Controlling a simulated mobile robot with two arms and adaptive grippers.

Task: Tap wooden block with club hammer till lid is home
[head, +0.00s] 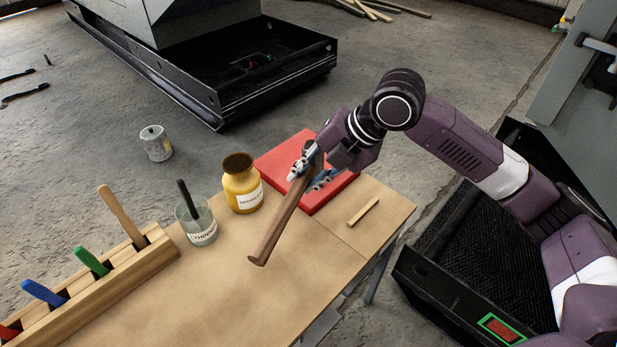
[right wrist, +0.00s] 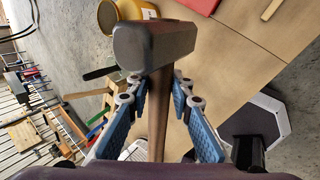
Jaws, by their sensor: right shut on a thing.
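My right gripper (head: 308,180) is shut on the club hammer and holds it above the worktable's far right part, over the red slab (head: 335,195). The hammer's brown handle (head: 278,230) slants down toward the lower left in the head view. Its grey steel head (right wrist: 155,45) shows in the right wrist view, with the handle (right wrist: 158,115) between the blue finger pads. A small light wooden piece (head: 363,212) lies flat on the table, right of the hammer; I cannot tell whether it is the wooden block. I cannot identify the lid. My left gripper is not in view.
On the table (head: 205,285) stand a yellow jar (head: 242,190), a glass (head: 197,222) with a dark-handled tool in it, and a wooden rack (head: 100,285) of coloured handles. The table's middle is clear.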

